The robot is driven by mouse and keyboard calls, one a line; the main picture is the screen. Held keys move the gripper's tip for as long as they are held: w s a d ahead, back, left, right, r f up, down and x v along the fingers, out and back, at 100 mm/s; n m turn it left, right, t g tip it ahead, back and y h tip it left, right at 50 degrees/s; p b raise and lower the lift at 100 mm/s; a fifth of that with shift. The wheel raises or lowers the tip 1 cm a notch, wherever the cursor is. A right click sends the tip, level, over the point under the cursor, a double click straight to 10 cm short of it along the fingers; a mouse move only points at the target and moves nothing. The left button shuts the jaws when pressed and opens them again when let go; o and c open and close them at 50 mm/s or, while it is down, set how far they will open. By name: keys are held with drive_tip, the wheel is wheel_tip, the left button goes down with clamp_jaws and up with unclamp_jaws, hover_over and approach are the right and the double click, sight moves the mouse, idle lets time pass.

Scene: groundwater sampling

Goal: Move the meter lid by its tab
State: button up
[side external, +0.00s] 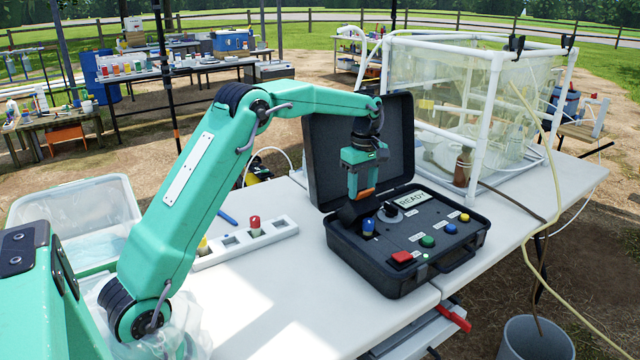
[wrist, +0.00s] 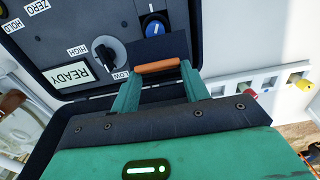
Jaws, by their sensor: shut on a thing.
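The meter is a dark case (side external: 455,268) on the white table, with its large case lid (side external: 398,125) standing open behind it. My gripper (side external: 364,190) is above the left rear of the panel, pointing down. In the wrist view, my gripper (wrist: 157,68) is shut on an orange tab (wrist: 158,66), one finger at each end. The tab also shows in the side view (side external: 366,193). A small dark flap (wrist: 158,48) lies just beyond the tab, tilted over the panel in the side view (side external: 352,211). Whether it touches the panel is unclear.
A blue knob (side external: 368,226) stands close below the flap. The panel also has a black knob (side external: 391,210), a READY display (side external: 413,199) and coloured buttons. A white rack (side external: 262,238) with a red-capped vial is to the left. A white-framed clear enclosure (side external: 489,110) stands behind right.

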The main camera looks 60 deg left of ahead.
drive_tip(key=a, duration=0.2)
drive_tip(key=a+f, duration=0.1)
drive_tip(key=a, duration=0.2)
drive_tip(key=shift+a, duration=0.1)
drive_tip(key=shift+a+f, duration=0.35)
drive_tip(key=shift+a, duration=0.5)
clamp_jaws()
drive_tip(key=o, duration=1.4)
unclamp_jaws()
drive_tip(key=shift+d+r, duration=0.1)
drive_tip(key=shift+d, duration=0.05)
